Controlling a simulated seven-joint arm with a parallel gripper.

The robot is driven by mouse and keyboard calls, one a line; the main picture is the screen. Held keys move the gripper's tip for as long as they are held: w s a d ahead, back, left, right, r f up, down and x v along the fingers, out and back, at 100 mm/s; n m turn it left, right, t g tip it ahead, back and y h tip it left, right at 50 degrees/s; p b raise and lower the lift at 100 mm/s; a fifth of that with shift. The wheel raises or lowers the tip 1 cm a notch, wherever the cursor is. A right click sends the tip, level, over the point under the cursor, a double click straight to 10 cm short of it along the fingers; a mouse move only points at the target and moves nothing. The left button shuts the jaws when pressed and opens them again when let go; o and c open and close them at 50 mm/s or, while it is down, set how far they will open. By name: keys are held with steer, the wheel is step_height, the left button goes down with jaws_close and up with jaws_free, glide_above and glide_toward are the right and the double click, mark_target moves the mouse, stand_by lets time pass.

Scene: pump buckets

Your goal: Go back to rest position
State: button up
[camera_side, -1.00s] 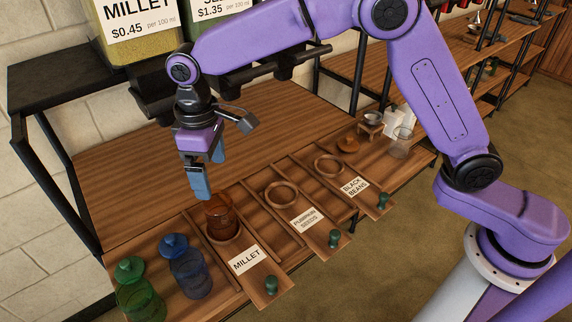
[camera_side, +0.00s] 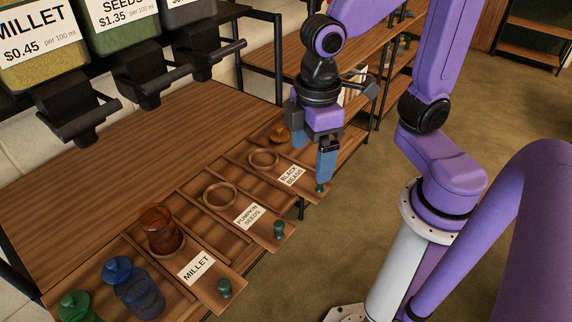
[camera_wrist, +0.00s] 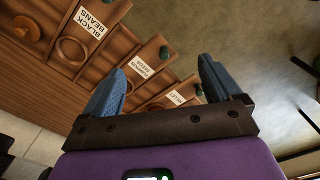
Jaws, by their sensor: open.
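My gripper (camera_side: 313,157) is open and empty, with blue fingers, above the right end of the wooden counter near the black beans tray. In the wrist view, my gripper (camera_wrist: 160,85) has its two blue fingers spread wide with nothing between them. The fingers point toward the tray fronts and the floor. An amber glass jar (camera_side: 160,230) stands in the millet tray (camera_side: 222,262) at the ring, far from my gripper. I cannot tell whether it sits fully inside the ring.
The pumpkin seeds tray (camera_side: 219,196) and black beans tray (camera_side: 264,159) have empty rings. Green knobs stick out at the tray fronts. A blue jar (camera_side: 137,290) and a green jar (camera_side: 78,308) stand at the lower left. Dispensers (camera_side: 118,30) hang at the upper left. Open floor lies right.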

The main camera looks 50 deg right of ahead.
steer(key=s+d+f, duration=0.1)
steer(key=s+d, duration=0.6)
steer(key=shift+d+f+n, duration=0.15)
steer(key=shift+f+n, duration=0.25)
